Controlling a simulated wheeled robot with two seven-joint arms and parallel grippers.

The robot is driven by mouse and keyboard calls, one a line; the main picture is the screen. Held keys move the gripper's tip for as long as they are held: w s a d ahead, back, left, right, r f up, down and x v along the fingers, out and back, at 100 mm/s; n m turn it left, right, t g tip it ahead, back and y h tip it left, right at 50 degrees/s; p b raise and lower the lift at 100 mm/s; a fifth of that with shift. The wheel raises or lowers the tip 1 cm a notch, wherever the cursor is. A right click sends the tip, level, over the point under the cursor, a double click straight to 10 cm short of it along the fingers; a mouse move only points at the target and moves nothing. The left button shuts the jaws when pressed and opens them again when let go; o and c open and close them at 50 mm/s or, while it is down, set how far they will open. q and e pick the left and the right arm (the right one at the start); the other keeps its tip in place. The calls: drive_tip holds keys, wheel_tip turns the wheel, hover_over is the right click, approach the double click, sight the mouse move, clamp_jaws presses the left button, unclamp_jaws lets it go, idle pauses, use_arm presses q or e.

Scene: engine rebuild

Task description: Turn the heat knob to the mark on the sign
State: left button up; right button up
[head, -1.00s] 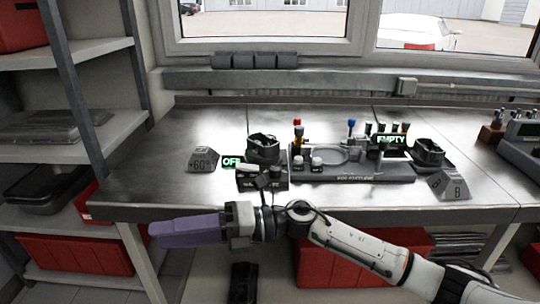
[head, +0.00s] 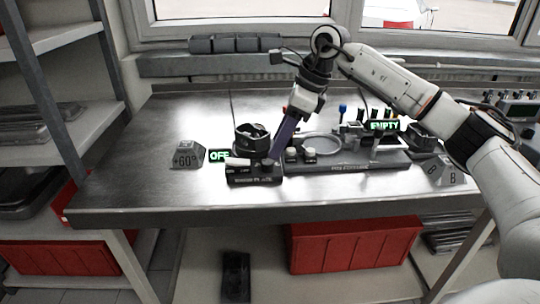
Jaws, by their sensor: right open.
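The grey sign (head: 187,155) reads "+60°" and stands at the left of the bench. Right of it, a small display (head: 218,155) glows "OFF" in green. A low dark control box (head: 253,175) sits near the bench's front edge, with a light bar on its left top. My right gripper (head: 270,161) points down at the right part of this box, its long purple fingers at or just above the top. The gripper is open, though the gap between its fingers is hard to see. The heat knob is not clearly visible; the fingers seem to cover it. My left gripper is out of view.
A dark round part (head: 250,138) stands right behind the box. A dark fixture plate (head: 345,164) with white caps and a ring lies to the right. An "EMPTY" display (head: 383,126) and a "B" sign (head: 447,174) stand farther right. The bench's front left is clear.

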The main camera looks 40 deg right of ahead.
sight(268, 161)
drive_tip(key=x, duration=0.5)
drive_tip(key=shift+w+a+f, duration=0.1)
drive_tip(key=shift+w+f, duration=0.05)
drive_tip(key=shift+f, duration=0.2)
drive_tip(key=c, duration=1)
drive_tip(key=shift+c, duration=0.2)
drive_tip(key=shift+m, duration=0.4)
drive_tip(key=m, duration=0.2)
drive_tip(key=m+t+h, duration=0.1)
drive_tip(key=shift+a+m+h, duration=0.15)
drive_tip(key=shift+m+h, duration=0.15)
drive_tip(key=shift+m, duration=0.1)
drive_tip(key=m+h, duration=0.1)
drive_tip(key=m, duration=0.1)
drive_tip(key=m+h, duration=0.1)
drive_tip(key=m, duration=0.2)
drive_tip(key=shift+a, duration=0.15)
